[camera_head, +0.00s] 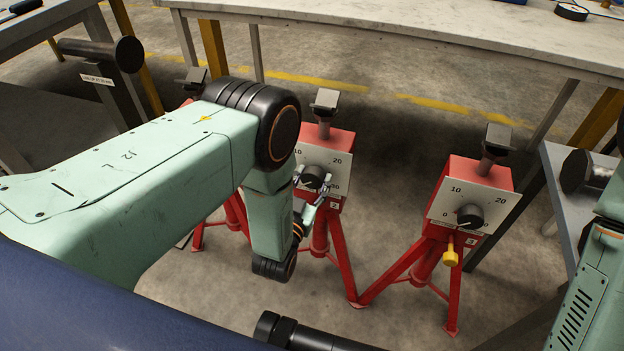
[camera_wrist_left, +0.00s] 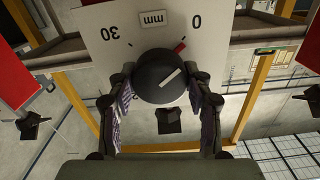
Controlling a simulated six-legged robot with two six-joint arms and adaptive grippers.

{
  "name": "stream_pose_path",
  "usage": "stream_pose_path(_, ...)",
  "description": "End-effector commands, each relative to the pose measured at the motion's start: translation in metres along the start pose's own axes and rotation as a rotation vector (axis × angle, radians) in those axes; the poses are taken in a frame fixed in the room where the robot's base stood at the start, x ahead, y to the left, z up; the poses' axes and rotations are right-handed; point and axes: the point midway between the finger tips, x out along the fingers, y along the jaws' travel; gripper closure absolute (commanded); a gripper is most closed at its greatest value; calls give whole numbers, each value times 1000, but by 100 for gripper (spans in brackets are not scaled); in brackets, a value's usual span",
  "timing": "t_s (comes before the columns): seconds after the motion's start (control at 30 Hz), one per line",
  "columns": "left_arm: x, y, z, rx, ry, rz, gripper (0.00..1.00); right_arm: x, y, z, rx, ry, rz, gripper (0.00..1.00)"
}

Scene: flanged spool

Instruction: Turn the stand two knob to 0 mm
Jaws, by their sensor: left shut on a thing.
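The stand two (camera_head: 330,148) is a red tripod stand with a white dial plate and a label 2 below. Its black knob (camera_head: 313,177) sits between the fingers of my left gripper (camera_head: 311,185), which is shut on it. In the left wrist view, upside down, the fingers flank the round knob (camera_wrist_left: 158,76). The dial plate (camera_wrist_left: 115,22) shows 30 at left, mm in the middle and 0 at right. A red mark (camera_wrist_left: 181,44) lies on the 0 side. The knob's white line slants up right, roughly toward it. My right gripper is out of view.
Another red stand (camera_head: 472,190), labelled 3, stands to the right with its own dial and a yellow handle (camera_head: 450,252). A third red stand is mostly hidden behind my left arm. A long pale workbench (camera_head: 400,30) crosses the back. Floor between the two visible stands is clear.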

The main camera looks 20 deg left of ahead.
Motion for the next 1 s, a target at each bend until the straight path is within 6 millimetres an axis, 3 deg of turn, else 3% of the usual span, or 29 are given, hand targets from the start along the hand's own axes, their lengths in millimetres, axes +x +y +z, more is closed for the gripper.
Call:
stream_pose_path(0.2, 0, 0, 0, -107, -2, 0, 81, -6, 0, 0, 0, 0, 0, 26)
stream_pose_path(0.5, 0, 0, 0, -122, -2, 0, 81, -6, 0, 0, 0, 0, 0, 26)
stream_pose_path(0.53, 0, 0, 0, -122, -2, 0, 48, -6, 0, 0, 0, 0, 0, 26)
stream_pose_path(0.8, 0, 0, 0, -120, -1, 0, 26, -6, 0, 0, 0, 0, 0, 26)
stream_pose_path(1.0, 0, 0, 0, -119, -1, 0, 26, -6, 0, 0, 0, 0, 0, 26)
